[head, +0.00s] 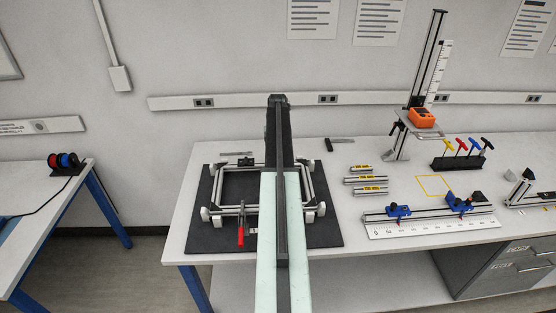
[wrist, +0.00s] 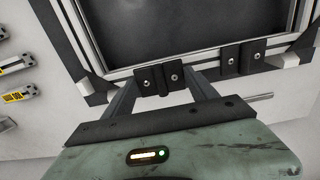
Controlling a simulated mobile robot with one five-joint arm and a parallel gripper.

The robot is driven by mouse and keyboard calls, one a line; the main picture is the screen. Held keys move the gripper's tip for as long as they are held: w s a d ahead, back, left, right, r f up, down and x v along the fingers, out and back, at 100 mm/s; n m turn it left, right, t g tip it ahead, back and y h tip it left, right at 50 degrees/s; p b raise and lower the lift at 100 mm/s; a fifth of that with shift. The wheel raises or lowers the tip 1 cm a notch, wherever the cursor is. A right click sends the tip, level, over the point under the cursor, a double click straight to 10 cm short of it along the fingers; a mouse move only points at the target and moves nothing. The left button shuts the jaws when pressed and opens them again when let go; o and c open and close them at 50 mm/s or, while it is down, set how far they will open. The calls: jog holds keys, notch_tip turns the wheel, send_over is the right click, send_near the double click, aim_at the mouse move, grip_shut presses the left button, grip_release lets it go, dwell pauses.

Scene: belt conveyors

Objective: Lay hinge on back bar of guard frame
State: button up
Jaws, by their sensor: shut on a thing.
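The guard frame (head: 222,206) is a rectangle of silver bars on a black mat. My arm reaches over its right part and hides my gripper and the held hinge in the head view. In the wrist view my gripper (wrist: 162,84) is shut on a black two-screw hinge (wrist: 160,86). That hinge overlaps the frame's back bar (wrist: 205,62), its screw face towards the camera. I cannot tell whether it rests on the bar or sits just above it. A second black hinge (wrist: 243,58) is on the same bar, to the right with a small gap.
A red-handled clamp (head: 240,236) is at the frame's front bar. A thin rod (wrist: 258,97) lies behind the back bar. Yellow-labelled profiles (head: 366,180), a ruler rail (head: 430,227) and a hex-key stand (head: 460,162) are to the right. A yellow outlined square (head: 435,177) is empty.

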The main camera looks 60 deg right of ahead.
notch_tip(320, 180, down, 2)
jog(key=shift+f+b, duration=0.25)
jog(key=shift+b, duration=0.2)
jog(key=shift+r, duration=0.25)
jog(key=shift+f, duration=0.15)
jog(key=o, duration=1.4)
jog(key=shift+c, duration=0.2)
notch_tip(320, 180, up, 12)
jog(key=p, duration=1.2)
jog(key=shift+r, duration=0.2)
jog(key=shift+a, duration=0.15)
